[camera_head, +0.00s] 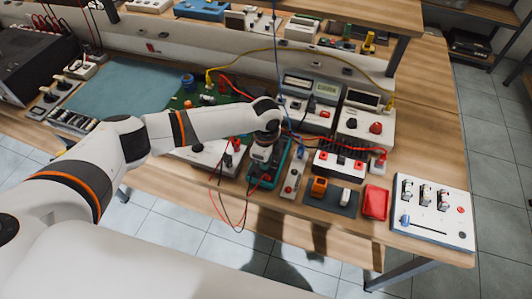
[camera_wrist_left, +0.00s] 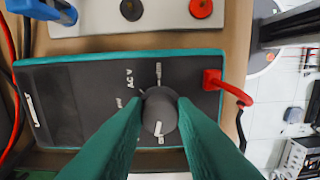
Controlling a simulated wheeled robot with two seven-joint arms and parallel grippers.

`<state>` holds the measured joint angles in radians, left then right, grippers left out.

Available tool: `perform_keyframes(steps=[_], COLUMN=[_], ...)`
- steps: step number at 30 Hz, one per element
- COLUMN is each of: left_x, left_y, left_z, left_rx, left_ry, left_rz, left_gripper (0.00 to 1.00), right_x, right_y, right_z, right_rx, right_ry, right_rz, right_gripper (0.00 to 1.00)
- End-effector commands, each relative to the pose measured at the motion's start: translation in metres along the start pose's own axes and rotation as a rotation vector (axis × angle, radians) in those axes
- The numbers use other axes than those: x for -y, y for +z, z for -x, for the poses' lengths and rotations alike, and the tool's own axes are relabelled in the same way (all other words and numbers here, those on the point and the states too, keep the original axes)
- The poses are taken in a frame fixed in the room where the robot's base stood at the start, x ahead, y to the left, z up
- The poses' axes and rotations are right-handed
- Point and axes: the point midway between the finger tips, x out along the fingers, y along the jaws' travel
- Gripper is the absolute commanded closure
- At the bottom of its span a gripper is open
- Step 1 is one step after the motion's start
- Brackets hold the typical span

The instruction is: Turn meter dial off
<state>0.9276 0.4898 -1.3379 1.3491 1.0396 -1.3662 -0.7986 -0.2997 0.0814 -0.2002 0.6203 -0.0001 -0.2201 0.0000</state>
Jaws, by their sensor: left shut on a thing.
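The meter (camera_head: 267,180) is a teal-edged handheld multimeter lying face up on the bench in the head view, partly hidden by my left gripper (camera_head: 263,158). In the left wrist view the meter's dark face (camera_wrist_left: 75,100) has printed markings and a teal rim. Its round grey dial (camera_wrist_left: 160,115) carries a white pointer mark on the lower part. The two teal fingers of my left gripper (camera_wrist_left: 159,108) are on either side of the dial, shut on it. A red plug (camera_wrist_left: 212,80) sits in the meter's face on the right. My right gripper is in neither view.
A white panel with red and black knobs (camera_wrist_left: 165,14) lies beside the meter in the wrist view. Loose red and black leads hang near the gripper.

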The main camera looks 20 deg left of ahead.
Motion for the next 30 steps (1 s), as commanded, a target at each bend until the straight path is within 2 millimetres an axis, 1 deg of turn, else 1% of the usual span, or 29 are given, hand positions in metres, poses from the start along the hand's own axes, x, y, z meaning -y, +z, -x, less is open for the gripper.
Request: perform_keyframes(steps=[1, 3, 12, 18, 30], left_x=[0.000, 0.000, -0.001, -0.001, -0.002], left_y=[0.001, 0.000, 0.000, 0.000, 0.000], left_z=[0.004, 0.003, 0.002, 0.001, 0.001], left_rx=[0.002, 0.001, 0.001, 0.000, 0.000], left_ry=[-0.001, -0.001, 0.001, 0.003, 0.003], left_rz=[0.035, 0.083, 0.216, 0.250, 0.255], left_gripper=[0.99, 0.99, 0.99, 0.99, 0.99], right_x=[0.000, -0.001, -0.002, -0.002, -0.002], right_y=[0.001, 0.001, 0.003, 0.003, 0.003], right_z=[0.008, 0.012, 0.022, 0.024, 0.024], right_rx=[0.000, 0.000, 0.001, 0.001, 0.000], right_ry=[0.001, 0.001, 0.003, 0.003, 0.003], right_rz=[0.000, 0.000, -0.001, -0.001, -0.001], right_gripper=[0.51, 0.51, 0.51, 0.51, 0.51])
